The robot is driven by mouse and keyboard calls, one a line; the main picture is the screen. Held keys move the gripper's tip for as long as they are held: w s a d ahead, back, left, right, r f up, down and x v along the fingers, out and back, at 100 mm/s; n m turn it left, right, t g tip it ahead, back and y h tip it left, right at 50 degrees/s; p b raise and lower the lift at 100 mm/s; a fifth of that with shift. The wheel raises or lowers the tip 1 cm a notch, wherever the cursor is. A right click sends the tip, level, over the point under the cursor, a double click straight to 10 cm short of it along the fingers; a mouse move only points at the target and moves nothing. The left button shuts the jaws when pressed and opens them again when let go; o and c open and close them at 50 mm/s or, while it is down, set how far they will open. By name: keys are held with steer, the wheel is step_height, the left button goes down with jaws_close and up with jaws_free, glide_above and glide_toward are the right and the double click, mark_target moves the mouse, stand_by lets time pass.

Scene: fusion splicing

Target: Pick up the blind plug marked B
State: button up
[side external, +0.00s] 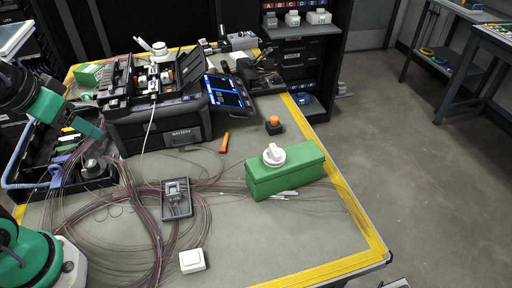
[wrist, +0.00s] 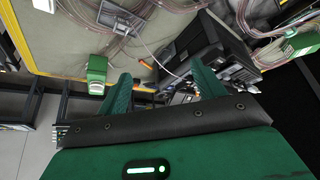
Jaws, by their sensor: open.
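I cannot make out a letter B on any plug in either view. Small pale pieces (side external: 292,19) sit on a dark shelf at the back, under a strip lettered A, B, C and onward; they are too small to identify as plugs. My gripper (wrist: 161,88) is open, with its two green fingers spread and nothing held between them. In the side view my green arm reaches in from the left, above the dark tray; I cannot make out the fingertips clearly there.
A long green box (side external: 288,172) with a white knob stands on the table's right. A black splicer case (side external: 165,130), blue-screened tablet (side external: 228,91), grey holder (side external: 177,199), orange-handled tool (side external: 224,142), white switch (side external: 192,261) and looped fibres crowd the table. The front right is clear.

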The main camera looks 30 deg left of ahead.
steer(key=shift+w+r, duration=0.1)
steer(key=w+d+r+n, duration=0.1)
steer(key=w+r, duration=0.3)
steer(key=w, duration=0.2)
steer(key=n+g, duration=0.4)
steer(key=n, duration=0.3)
glide_above(274, 118)
steer(key=s, duration=0.1)
steer(key=shift+h, duration=0.3)
steer(key=f, duration=1.9)
steer(key=shift+s+a+f, duration=0.1)
steer(key=shift+a+f, duration=0.2)
steer(key=shift+d+f, duration=0.1)
steer(key=shift+f, duration=0.2)
steer(key=shift+w+f, duration=0.15)
steer(key=shift+f, duration=0.5)
steer(key=shift+w+f, duration=0.15)
steer(key=shift+f, duration=0.45)
